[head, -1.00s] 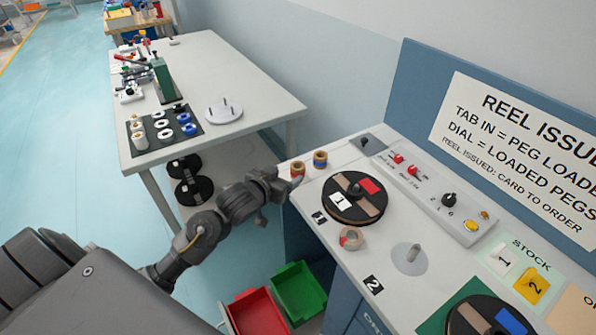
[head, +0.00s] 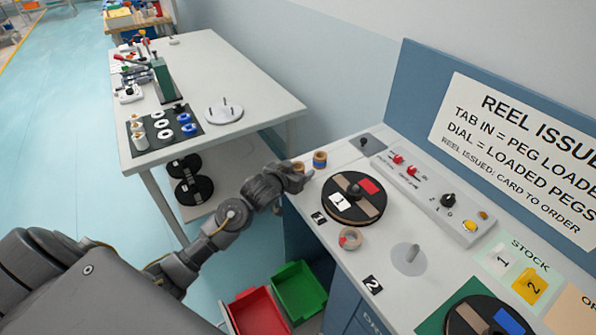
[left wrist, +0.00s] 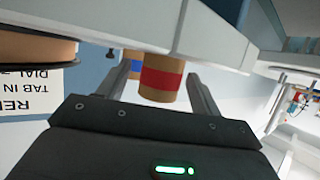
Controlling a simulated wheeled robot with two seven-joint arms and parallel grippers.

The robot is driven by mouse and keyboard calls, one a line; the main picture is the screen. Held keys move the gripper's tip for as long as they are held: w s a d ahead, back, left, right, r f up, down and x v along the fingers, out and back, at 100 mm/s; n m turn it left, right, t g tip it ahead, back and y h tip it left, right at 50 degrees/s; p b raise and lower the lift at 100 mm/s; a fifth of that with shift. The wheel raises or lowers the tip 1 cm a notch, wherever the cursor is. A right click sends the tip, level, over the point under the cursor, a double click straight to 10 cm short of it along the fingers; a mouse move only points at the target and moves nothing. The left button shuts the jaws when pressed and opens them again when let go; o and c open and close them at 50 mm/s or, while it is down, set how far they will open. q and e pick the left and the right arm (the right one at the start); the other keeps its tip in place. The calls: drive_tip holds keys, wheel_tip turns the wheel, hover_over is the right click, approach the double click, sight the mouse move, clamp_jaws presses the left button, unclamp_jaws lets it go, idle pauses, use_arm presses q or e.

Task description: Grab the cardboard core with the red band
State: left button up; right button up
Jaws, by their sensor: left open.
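The cardboard core with the red band (left wrist: 161,79) stands on the bench top, with its red band clear in the left wrist view. In the head view the red-band core (head: 298,166) is partly hidden by my left gripper (head: 298,180). The left gripper is open, with one finger on each side of this core in the left wrist view; contact cannot be told. A core with a blue band (head: 320,158) stands just beside it, and it also shows behind in the left wrist view (left wrist: 132,66). My right gripper is not in view.
A black reel marked 1 (head: 352,198) lies close to the cores. A tan tape roll (head: 350,238) and a bare peg (head: 411,254) are nearer. Red (head: 258,312) and green (head: 300,291) bins sit below the bench edge. A white table (head: 245,75) stands at the left.

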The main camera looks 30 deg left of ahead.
use_arm(q)
drive_tip(key=c, duration=1.1)
drive_tip(key=shift+o, duration=0.2)
